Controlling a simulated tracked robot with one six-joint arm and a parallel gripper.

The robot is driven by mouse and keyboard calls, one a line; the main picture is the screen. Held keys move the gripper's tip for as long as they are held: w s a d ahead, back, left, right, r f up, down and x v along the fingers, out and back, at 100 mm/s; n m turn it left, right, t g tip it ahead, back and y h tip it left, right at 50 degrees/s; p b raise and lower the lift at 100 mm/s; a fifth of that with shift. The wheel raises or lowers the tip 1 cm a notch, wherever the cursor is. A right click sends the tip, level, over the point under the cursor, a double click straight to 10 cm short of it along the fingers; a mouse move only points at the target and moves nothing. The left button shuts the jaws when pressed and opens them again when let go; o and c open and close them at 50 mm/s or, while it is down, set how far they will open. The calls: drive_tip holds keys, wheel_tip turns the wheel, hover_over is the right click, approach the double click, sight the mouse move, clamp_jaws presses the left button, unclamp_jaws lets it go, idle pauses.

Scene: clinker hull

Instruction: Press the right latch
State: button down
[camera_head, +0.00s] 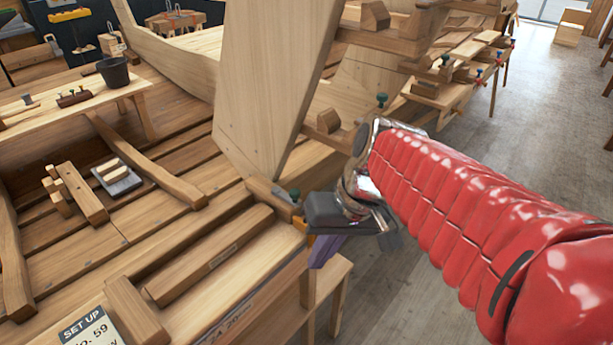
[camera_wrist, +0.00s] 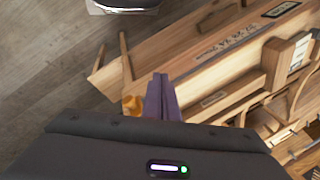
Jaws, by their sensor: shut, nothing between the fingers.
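My gripper (camera_head: 322,250) has a dark grey body and purple fingers. It hangs at the right edge of the wooden bench, just right of a long plank. In the wrist view the purple fingers (camera_wrist: 161,95) are together with nothing between them. An orange part (camera_wrist: 132,105) shows just left of the fingers in the wrist view; I cannot tell what it is or whether they touch. A small green knob (camera_head: 295,193) stands on a wooden block just behind my gripper. No part is clearly recognisable as the right latch.
A tall pale wooden panel (camera_head: 265,80) rises behind my gripper. Another green knob (camera_head: 382,100) stands on woodwork behind my red arm. A "SET UP" card (camera_head: 88,328) lies at the lower left. A black bucket (camera_head: 114,72) stands on a bench. Floor at the right is clear.

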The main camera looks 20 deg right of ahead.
drive_tip(key=w+d+r+m+t+y, duration=0.1)
drive_tip(key=w+d+t+y, duration=0.1)
drive_tip(key=w+d+y, duration=0.3)
drive_tip(key=w+d+r+m+t+y, duration=0.1)
drive_tip(key=w+d+y, duration=0.5)
drive_tip(key=d, duration=0.7)
drive_tip(key=shift+w+r+t+y, duration=0.3)
drive_tip(key=shift+w+r+t, duration=0.4)
drive_tip(key=shift+w+t, duration=0.4)
approach(286, 192)
wheel_tip(286, 192, up, 2)
drive_tip(key=a, duration=0.2)
drive_tip(key=shift+w+a+f, duration=0.1)
drive_tip(key=shift+a, duration=0.45)
